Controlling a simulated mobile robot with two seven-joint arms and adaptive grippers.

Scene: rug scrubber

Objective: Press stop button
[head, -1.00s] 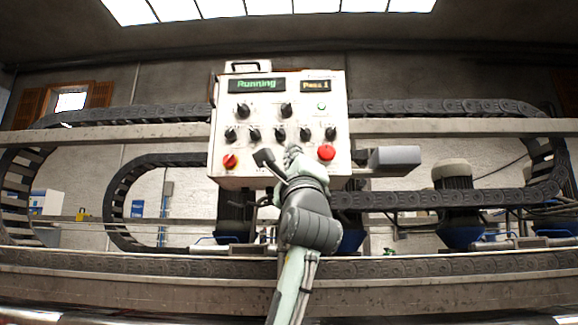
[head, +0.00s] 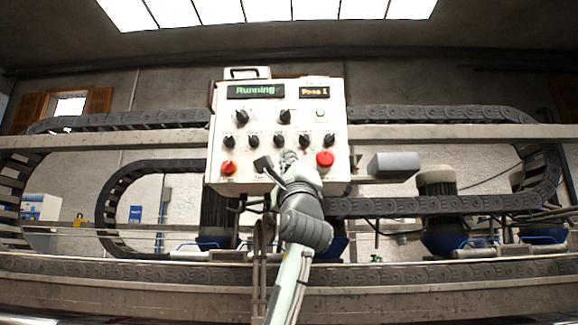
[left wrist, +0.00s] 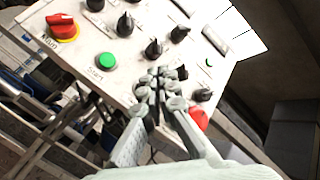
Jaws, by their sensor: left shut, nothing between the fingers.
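The white control panel (head: 240,150) stands ahead, its display reading "Running". The red round stop button (head: 325,158) is at the panel's lower right. My left gripper (head: 288,158) is shut and empty in front of the panel's lower middle, to the left of the red button. In the left wrist view the shut fingers (left wrist: 160,82) reach over the panel, and the red button (left wrist: 198,118) shows beside them, partly hidden by a finger. I cannot tell whether they touch the panel. The green start button (left wrist: 107,61) shows in the left wrist view. My right gripper is not in view.
Several black knobs (head: 279,141) sit above the gripper. A red rotary switch (head: 228,168) is at the panel's lower left. A grey box (head: 394,165) stands right of the panel. A metal rail (head: 450,133) and dark cable chain (head: 440,114) run behind.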

